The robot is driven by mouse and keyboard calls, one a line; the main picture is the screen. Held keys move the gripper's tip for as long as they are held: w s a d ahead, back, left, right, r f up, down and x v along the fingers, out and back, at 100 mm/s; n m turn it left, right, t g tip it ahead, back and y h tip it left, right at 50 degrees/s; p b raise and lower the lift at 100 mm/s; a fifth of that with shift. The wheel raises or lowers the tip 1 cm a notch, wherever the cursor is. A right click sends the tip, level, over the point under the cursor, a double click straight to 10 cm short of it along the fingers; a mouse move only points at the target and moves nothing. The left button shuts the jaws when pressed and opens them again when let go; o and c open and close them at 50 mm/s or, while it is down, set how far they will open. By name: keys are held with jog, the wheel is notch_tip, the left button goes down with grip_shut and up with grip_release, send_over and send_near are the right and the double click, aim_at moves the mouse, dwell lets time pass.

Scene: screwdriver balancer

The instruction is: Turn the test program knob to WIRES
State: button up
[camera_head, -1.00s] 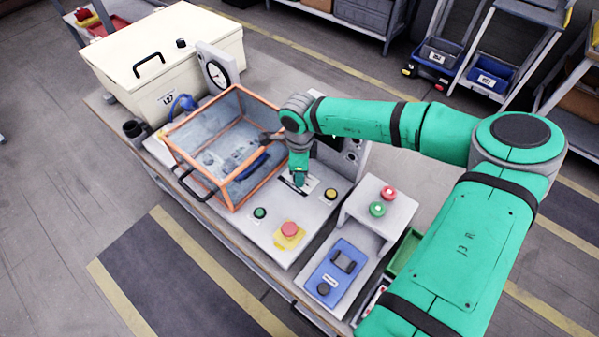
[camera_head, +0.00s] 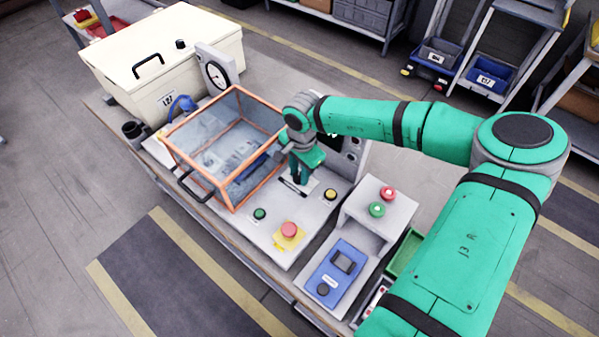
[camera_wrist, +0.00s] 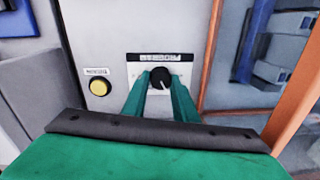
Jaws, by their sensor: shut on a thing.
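The test program knob (camera_wrist: 161,76) is a black round knob with a light pointer mark, on a pale plate with a dark label strip above it in the wrist view. In the head view my gripper (camera_head: 297,183) points down at the knob's plate (camera_head: 290,187) on the grey panel, and hides the knob there.
A yellow button (camera_head: 330,194), a green button (camera_head: 260,213) and a red mushroom button (camera_head: 289,230) sit on the same panel. The orange-framed clear box (camera_head: 232,209) stands close to the left of my gripper. A blue device (camera_head: 336,274) lies at the front right.

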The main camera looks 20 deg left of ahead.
jog(key=shift+n, duration=0.4)
jog(key=o, duration=1.1)
jog(key=r, duration=1)
jog(key=shift+s+d+r, duration=0.1)
jog(key=shift+d+r, duration=0.2)
jog(key=shift+r, duration=0.1)
